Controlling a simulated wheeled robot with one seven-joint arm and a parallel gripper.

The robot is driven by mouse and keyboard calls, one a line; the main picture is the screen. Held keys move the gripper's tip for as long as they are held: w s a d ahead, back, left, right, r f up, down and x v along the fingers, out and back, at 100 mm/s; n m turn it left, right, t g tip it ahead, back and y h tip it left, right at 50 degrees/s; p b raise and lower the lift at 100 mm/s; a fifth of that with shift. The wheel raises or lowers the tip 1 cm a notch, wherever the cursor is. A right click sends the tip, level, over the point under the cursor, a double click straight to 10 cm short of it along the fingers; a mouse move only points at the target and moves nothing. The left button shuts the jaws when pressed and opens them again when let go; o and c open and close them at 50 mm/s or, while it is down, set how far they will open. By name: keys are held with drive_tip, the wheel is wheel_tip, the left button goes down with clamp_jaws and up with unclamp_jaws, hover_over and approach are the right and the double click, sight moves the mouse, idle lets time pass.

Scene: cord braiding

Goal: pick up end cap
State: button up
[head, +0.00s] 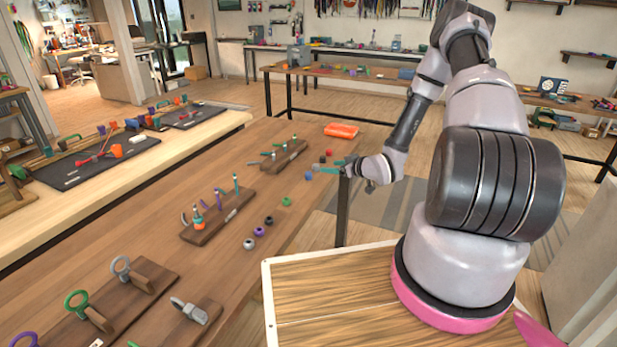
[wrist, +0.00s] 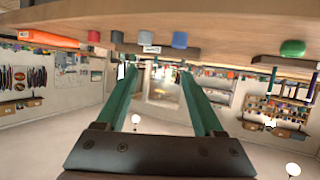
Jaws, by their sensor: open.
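Several small end caps lie in a loose row along the right edge of the wooden table. In the head view I see a red cap (head: 329,153), a blue cap (head: 309,175), a green cap (head: 287,202), a dark cap (head: 269,220), a purple cap (head: 259,231) and a grey cap (head: 249,243). My gripper (head: 322,168), with teal fingers, is at the table edge beside the red and blue caps. In the wrist view my gripper (wrist: 157,75) is open and empty. A red cap (wrist: 94,36), a blue-grey cap (wrist: 180,40) and a green cap (wrist: 292,48) show beyond the fingers.
An orange tray (head: 341,131) sits at the table's far end. Wooden stands with upright pegs (head: 215,222) and (head: 285,155) stand left of the caps. Boards with ring-shaped tools (head: 122,270) lie at the near end. Bare table (head: 165,200) lies left of the stands.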

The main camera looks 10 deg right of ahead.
sight(311, 175)
drive_tip(key=shift+t+y, duration=0.7)
drive_tip(key=shift+t, duration=0.2)
drive_tip(key=a+f, duration=0.1)
drive_tip(key=w+a+f, duration=0.1)
drive_tip(key=a+f, duration=0.1)
drive_tip(key=w+a+f, duration=0.1)
drive_tip(key=a+f, duration=0.1)
drive_tip(key=shift+a, duration=0.2)
drive_tip(key=shift+d+f+x, duration=0.15)
drive_tip(key=shift+x, duration=1.15)
drive_tip(key=shift+d+f+x, duration=0.1)
drive_tip(key=shift+d+x, duration=0.05)
drive_tip(key=shift+x, duration=1.2)
drive_tip(key=shift+w, duration=0.1)
clamp_jaws()
